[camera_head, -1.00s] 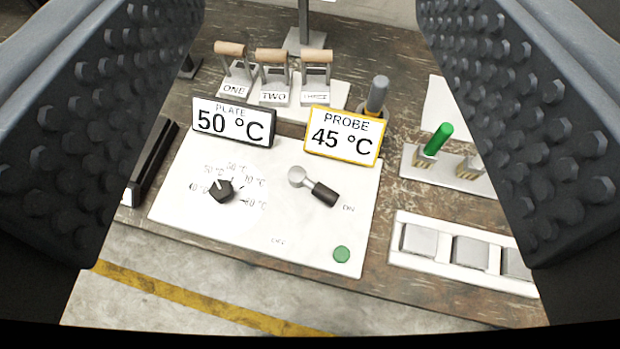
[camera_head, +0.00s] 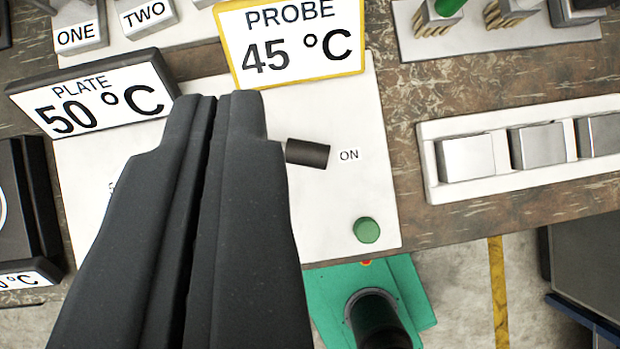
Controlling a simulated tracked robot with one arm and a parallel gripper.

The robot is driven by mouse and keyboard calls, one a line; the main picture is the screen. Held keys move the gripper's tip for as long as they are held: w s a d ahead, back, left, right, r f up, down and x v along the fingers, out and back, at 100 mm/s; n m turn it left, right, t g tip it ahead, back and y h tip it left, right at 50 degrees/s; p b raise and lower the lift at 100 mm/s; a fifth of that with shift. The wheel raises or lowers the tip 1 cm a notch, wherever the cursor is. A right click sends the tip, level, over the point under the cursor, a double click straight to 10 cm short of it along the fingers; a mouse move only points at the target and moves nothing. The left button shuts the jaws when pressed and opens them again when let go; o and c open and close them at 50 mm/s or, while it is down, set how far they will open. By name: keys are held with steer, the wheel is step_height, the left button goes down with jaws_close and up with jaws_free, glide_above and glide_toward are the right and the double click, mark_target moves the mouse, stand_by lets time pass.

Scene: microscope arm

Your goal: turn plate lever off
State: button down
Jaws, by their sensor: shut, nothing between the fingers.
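The plate lever's black handle (camera_head: 307,153) points right, toward the printed ON label (camera_head: 349,155) on the white panel (camera_head: 345,110). Its pivot is hidden behind my gripper (camera_head: 212,98). My gripper is shut with nothing between its fingers, and its tips are just left of the lever handle in the picture. I cannot tell whether they touch the lever. The OFF label and the dial are hidden behind the fingers. The PLATE display (camera_head: 93,95) reads 50 °C.
The yellow-framed PROBE display (camera_head: 290,42) reads 45 °C, above the fingertips. A green button (camera_head: 367,230) sits at the panel's lower right. Square grey switches (camera_head: 466,158) in a white frame and a green-tipped toggle (camera_head: 449,7) stand to the right. ONE and TWO blocks (camera_head: 146,15) are upper left.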

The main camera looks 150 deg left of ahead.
mark_target(313, 125)
step_height(313, 125, down, 14)
steer(key=d+m+g+p, duration=0.1)
steer(key=m+g+p, duration=0.1)
steer(key=g+p, duration=0.2)
steer(key=shift+m+g+h, duration=0.3)
steer(key=shift+m+g, duration=0.1)
steer(key=x, duration=0.9)
steer(key=shift+w+d+f, duration=0.1)
steer(key=shift+d+f, duration=0.05)
steer(key=shift+f, duration=0.2)
steer(key=shift+d, duration=0.15)
